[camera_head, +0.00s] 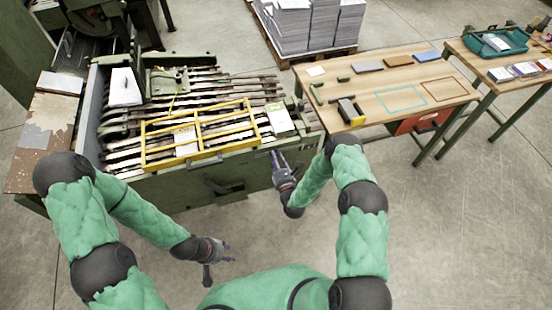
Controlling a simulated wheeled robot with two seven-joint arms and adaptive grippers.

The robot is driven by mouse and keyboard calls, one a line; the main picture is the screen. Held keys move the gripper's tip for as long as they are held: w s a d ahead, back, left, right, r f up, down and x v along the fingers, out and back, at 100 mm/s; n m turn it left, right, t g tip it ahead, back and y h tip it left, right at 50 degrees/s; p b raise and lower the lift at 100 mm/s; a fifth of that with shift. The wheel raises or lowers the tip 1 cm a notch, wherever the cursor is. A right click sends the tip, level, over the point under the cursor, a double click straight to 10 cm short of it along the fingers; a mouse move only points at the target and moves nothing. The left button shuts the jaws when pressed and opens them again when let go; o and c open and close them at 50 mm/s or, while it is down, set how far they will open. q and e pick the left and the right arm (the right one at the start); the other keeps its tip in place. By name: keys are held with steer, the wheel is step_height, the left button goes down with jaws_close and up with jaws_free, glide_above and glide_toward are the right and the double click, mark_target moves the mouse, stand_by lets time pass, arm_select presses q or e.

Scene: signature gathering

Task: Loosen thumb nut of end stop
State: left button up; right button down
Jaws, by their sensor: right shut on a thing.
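The green gathering machine (225,189) stands left of centre, its long bed carrying dark bars. A green block with a pale top, which looks like the end stop (279,119), sits at the right end of the bed. My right gripper (279,156) is at the machine's front edge, just below this block. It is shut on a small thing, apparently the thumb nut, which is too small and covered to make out. My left gripper (230,252) hangs in front of the machine, apart from it, with its fingers spread and empty.
A yellow frame (200,136) lies over the bed. A wooden table (440,82) with pads and a dark tool stands to the right, a second table (510,82) beyond it. Paper stacks (305,22) stand on a pallet behind. The floor in front is free.

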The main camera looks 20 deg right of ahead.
steer(key=shift+n, duration=0.3)
steer(key=shift+n+b, duration=2.65)
steer(key=shift+n, duration=5.95)
steer(key=c, duration=0.9)
jaws_free()
